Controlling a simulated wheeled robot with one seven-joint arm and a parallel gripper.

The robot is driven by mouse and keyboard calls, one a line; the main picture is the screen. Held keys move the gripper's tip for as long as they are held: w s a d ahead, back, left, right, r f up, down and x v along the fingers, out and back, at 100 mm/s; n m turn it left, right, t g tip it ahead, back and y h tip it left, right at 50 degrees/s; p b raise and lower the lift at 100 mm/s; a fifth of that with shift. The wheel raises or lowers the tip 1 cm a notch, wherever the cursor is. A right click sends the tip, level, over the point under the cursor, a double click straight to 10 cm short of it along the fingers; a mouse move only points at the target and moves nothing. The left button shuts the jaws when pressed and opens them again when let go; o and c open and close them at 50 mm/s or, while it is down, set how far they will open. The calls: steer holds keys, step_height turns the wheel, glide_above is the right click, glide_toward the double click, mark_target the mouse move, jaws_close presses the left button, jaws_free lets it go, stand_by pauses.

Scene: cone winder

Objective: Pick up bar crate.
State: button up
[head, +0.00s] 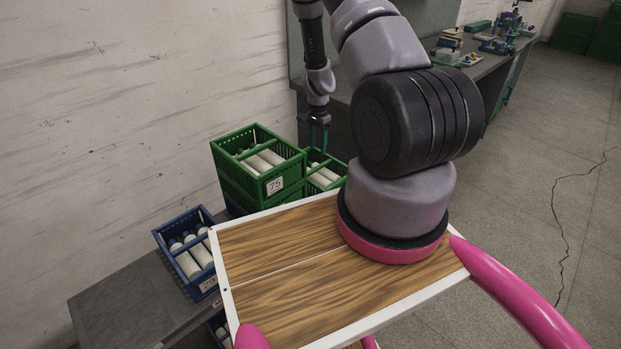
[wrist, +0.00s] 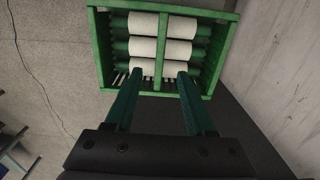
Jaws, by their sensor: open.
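A green crate (head: 322,188) holding white cones stands low behind the wooden-topped tray, partly hidden by a green crate stack. In the wrist view an open green crate (wrist: 103,48) fills the top of the picture, with a bar (wrist: 163,42) across its middle and white cones on both sides. My gripper (head: 319,144) hangs down over the right green crate in the head view. In the wrist view my gripper (wrist: 158,76) is open, its two green fingers overlapping the crate's near part, one on each side of the bar's line. Contact with the bar cannot be told.
A green crate stack (head: 258,170) labelled 75 stands left of the gripper. A blue crate (head: 187,250) with white cones sits on a grey bench (head: 125,305). A wall is at the left. A cluttered workbench (head: 480,62) stands at the back right; the floor at right is clear.

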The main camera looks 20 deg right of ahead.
mark_target(318, 166)
step_height(318, 166, down, 11)
steer(key=shift+w+d+f, duration=0.1)
jaws_close()
stand_by(0.5)
stand_by(1.3)
